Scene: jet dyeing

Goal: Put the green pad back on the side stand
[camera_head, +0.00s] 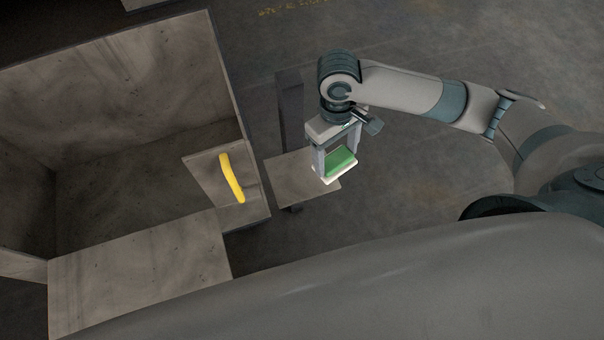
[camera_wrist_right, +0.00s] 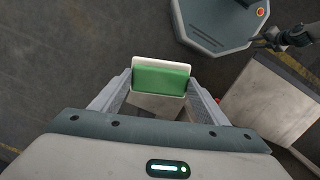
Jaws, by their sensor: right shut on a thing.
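The green pad (camera_head: 340,161) has a pale backing along its lower edge. My right gripper (camera_head: 337,165) is shut on it, with one finger at each side. In the head view, the pad overlaps the right part of the small side stand (camera_head: 290,178); whether it touches the top cannot be told. The right wrist view shows the pad (camera_wrist_right: 161,77) between the fingers (camera_wrist_right: 160,90), its green face toward the camera and its pale part behind. My left gripper is not in view.
A large grey open box (camera_head: 130,85) stands to the left of the stand. A yellow curved handle (camera_head: 231,178) is on a flat panel at its right side. A flat ledge (camera_head: 140,270) lies in front of the box. The floor right of the stand is clear.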

